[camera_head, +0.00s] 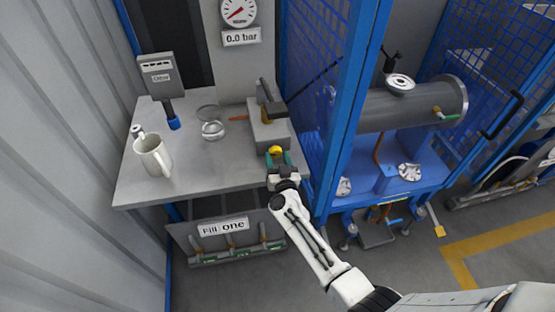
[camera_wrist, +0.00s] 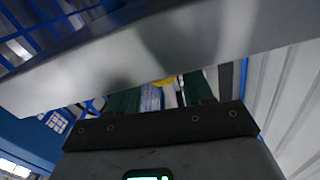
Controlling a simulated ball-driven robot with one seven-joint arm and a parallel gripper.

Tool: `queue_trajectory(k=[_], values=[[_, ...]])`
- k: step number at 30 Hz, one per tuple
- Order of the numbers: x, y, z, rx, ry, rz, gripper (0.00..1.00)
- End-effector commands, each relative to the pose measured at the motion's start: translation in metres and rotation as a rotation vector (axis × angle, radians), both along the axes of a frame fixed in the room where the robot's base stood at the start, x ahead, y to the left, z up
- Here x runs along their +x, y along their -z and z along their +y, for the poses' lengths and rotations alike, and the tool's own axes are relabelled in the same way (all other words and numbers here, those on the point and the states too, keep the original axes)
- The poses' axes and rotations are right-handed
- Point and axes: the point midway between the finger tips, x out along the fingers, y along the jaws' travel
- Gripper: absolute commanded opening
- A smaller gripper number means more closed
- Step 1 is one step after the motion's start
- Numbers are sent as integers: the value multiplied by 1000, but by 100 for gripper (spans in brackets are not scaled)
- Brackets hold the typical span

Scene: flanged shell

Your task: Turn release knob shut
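The release knob, small and yellow (camera_head: 275,150), is on the front of a grey block (camera_head: 268,132) at the right end of the bench. My gripper (camera_head: 279,158) is right at it, its green fingers pointing toward the block. In the wrist view, the two dark green fingers (camera_wrist: 160,95) stand apart. A bit of the yellow knob (camera_wrist: 164,82) shows between them, with visible gaps beside it. A grey edge hides the fingertips and most of the knob, so I cannot tell whether they touch.
The grey bench (camera_head: 215,180) carries a white mug (camera_head: 153,156), a glass dish (camera_head: 213,130) and a meter box (camera_head: 156,75). A gauge (camera_head: 239,11) above has a 0.0 bar display (camera_head: 241,37). A blue cage post (camera_head: 352,100) stands close right of my gripper.

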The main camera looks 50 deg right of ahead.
Motion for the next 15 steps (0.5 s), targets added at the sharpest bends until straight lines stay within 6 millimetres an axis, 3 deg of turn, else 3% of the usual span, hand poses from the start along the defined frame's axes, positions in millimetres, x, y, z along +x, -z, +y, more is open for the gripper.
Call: queue_trajectory(k=[11, 15], values=[[0, 0, 0, 0, 0, 0, 15], [0, 0, 0, 18, 0, -12, 15]])
